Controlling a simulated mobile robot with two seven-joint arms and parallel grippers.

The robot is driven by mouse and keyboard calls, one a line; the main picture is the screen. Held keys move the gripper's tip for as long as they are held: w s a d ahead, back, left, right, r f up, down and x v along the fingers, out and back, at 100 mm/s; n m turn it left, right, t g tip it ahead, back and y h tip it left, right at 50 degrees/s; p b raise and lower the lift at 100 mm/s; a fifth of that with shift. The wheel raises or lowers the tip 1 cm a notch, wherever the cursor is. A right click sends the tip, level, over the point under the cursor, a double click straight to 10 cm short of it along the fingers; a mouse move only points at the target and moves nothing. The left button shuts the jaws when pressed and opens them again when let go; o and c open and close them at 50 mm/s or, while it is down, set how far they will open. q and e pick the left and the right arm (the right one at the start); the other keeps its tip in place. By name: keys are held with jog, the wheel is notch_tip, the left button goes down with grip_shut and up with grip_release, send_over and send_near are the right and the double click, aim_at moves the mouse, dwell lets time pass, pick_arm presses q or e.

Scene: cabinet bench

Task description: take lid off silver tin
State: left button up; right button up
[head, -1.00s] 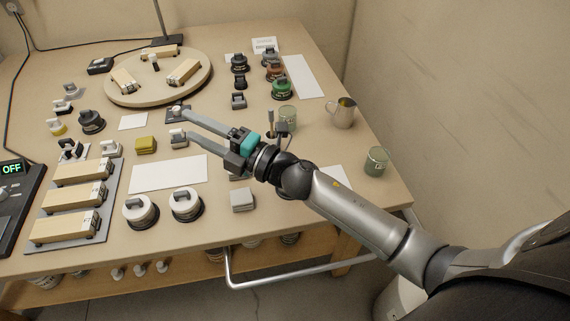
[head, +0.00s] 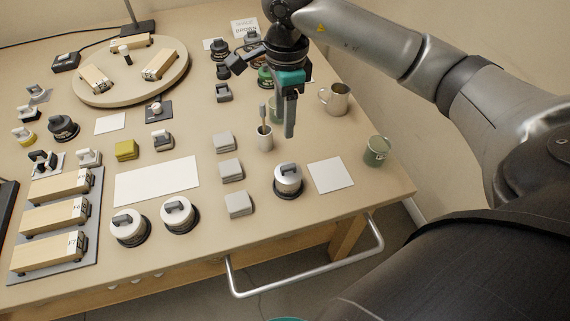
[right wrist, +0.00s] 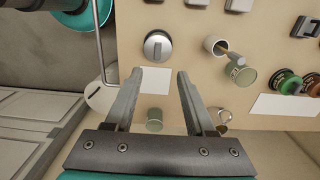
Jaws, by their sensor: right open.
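The silver tin (head: 288,178) stands upright on a dark round base near the front right of the bench, with its lid on and a dark grip across the top. In the right wrist view the silver tin (right wrist: 157,46) lies just beyond the fingertips. My right gripper (head: 289,132) points down above the bench, behind the tin in the head view. Its two fingers are apart with nothing between them in the right wrist view (right wrist: 159,76). It does not touch the tin. My left gripper is not in view.
A cup with a tool in it (head: 265,138) stands close behind the tin. A white card (head: 330,174) lies to its right, grey blocks (head: 238,204) to its left. Two white tins (head: 128,227) stand farther left. A green jar (head: 377,151) and metal pitcher (head: 336,99) stand at right.

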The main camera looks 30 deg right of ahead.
jog(key=b, duration=0.2)
send_over(290, 166)
jog(key=f, duration=1)
jog(key=shift+w+a+f, duration=0.15)
jog(key=shift+w+f, duration=0.15)
jog(key=f, duration=0.3)
jog(key=shift+s+d+f, duration=0.2)
jog(key=shift+s+f, duration=0.1)
jog(key=shift+f, duration=0.05)
jog(key=shift+f+b, duration=0.3)
jog(key=c, duration=0.6)
jog(key=shift+c, duration=1.3)
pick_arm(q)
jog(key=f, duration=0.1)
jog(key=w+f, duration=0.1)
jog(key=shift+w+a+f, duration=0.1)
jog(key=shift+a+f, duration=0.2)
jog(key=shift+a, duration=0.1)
pick_arm(e)
grip_shut()
